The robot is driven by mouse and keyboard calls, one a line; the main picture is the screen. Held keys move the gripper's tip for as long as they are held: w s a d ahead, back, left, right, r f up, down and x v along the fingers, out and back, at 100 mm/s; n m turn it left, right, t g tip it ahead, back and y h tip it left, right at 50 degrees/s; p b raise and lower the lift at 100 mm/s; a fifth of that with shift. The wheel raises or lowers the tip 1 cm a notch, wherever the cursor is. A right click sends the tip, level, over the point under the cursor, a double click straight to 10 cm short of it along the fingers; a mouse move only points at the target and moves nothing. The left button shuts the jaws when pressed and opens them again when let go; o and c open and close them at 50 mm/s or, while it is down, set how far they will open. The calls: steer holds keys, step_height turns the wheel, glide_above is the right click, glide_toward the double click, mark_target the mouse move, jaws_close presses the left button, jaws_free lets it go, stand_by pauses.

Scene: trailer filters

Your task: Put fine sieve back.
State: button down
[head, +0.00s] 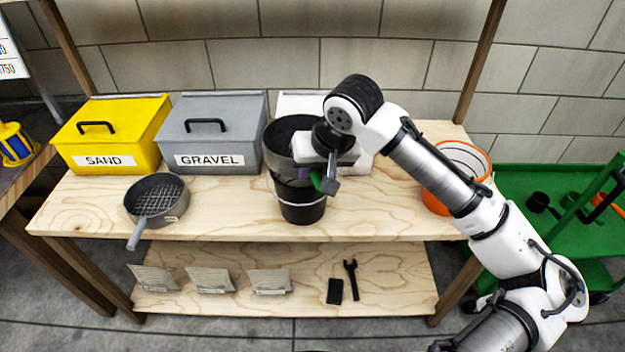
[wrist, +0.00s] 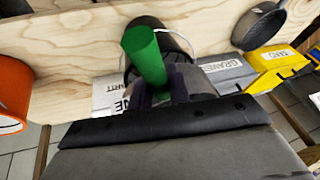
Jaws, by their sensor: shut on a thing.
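A round dark grey sieve (head: 283,152) shows in the head view above the black bucket (head: 301,208); its inside mesh cannot be made out. My gripper (head: 330,178) is at its front right, shut on a green handle (head: 318,181), which I take to be the sieve's. In the wrist view the green handle (wrist: 145,55) sits between the fingers (wrist: 160,88), with the bucket (wrist: 165,33) behind it. I cannot tell whether the sieve touches the bucket rim. A second grey sieve with coarse mesh (head: 157,198) lies on the bench at the left.
A yellow SAND box (head: 120,125), a grey GRAVEL box (head: 212,125) and a partly hidden white box (head: 300,103) line the back of the bench. An orange bucket (head: 435,198) stands at the right. Bare wood (head: 225,218) lies between the coarse sieve and black bucket.

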steer(key=shift+f+p, duration=0.35)
steer(key=shift+f, duration=1.4)
steer(key=c, duration=1.3)
jaws_free()
steer(key=shift+f, duration=0.1)
steer(key=b+v, duration=0.2)
steer(key=v, duration=1.1)
steer(key=shift+s+d+r, duration=0.1)
steer(key=shift+s+r, duration=0.15)
steer(key=shift+r, duration=0.05)
